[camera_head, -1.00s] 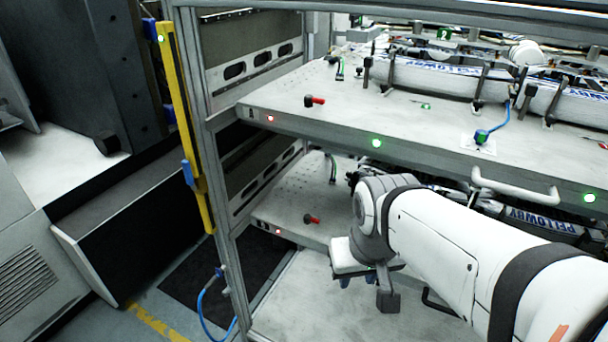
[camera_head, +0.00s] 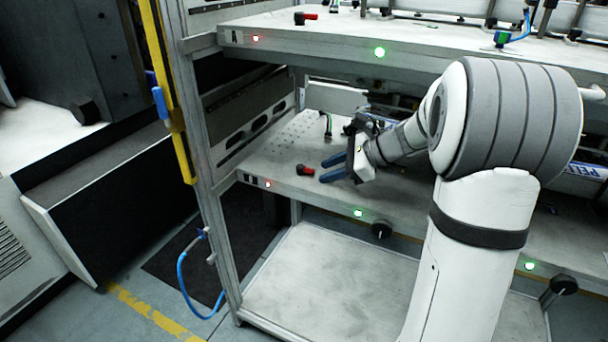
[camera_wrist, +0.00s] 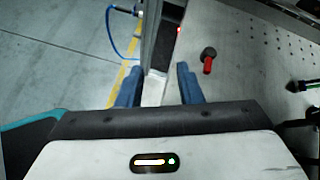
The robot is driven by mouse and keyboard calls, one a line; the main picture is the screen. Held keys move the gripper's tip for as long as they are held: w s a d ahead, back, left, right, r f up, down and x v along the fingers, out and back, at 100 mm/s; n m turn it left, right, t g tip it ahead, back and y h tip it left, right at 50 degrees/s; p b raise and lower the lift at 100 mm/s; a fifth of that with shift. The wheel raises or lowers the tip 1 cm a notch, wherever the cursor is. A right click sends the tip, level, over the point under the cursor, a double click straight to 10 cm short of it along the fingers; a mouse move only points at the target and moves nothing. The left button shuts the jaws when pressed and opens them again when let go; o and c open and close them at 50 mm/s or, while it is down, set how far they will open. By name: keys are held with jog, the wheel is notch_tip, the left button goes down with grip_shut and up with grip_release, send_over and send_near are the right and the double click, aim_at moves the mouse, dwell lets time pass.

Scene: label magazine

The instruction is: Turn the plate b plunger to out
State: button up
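My gripper (camera_head: 328,168) is over the lower plate (camera_head: 280,150), its two blue fingers apart and nothing between them. In the wrist view my gripper (camera_wrist: 160,75) points past the plate's corner post. A small plunger with a black round body and red handle (camera_head: 306,170) stands on the lower plate, just left of the fingertips and apart from them. In the wrist view this plunger (camera_wrist: 208,62) is beyond and right of the right finger, its red handle pointing towards me. A similar red-handled plunger (camera_head: 305,18) stands on the upper plate.
The upper plate (camera_head: 320,55) overhangs the lower one. Black knobs (camera_head: 381,230) (camera_head: 563,285) sit at the lower plate's front edge, near green lights. A red light (camera_head: 268,184) shows at its left end. A metal post (camera_head: 205,150) stands left. A green-black fitting (camera_head: 328,125) stands behind.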

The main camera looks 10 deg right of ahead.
aim_at(310, 169)
jog(key=w+d+f+m, duration=0.1)
jog(key=w, duration=0.1)
jog(key=w+d+f+m+t+b, duration=0.1)
jog(key=w+d+m, duration=0.1)
jog(key=w+d+f+m+t+y+b, duration=0.1)
jog(key=w+f, duration=0.1)
jog(key=shift+d+f, duration=0.1)
jog(key=shift+d, duration=0.2)
jog(key=shift+w+m+t, duration=0.3)
jog(key=shift+m, duration=0.1)
jog(key=b+x, duration=0.2)
jog(key=x, duration=0.5)
jog(key=shift+w+a, duration=0.1)
jog(key=shift+a, duration=0.05)
jog(key=shift+c, duration=0.5)
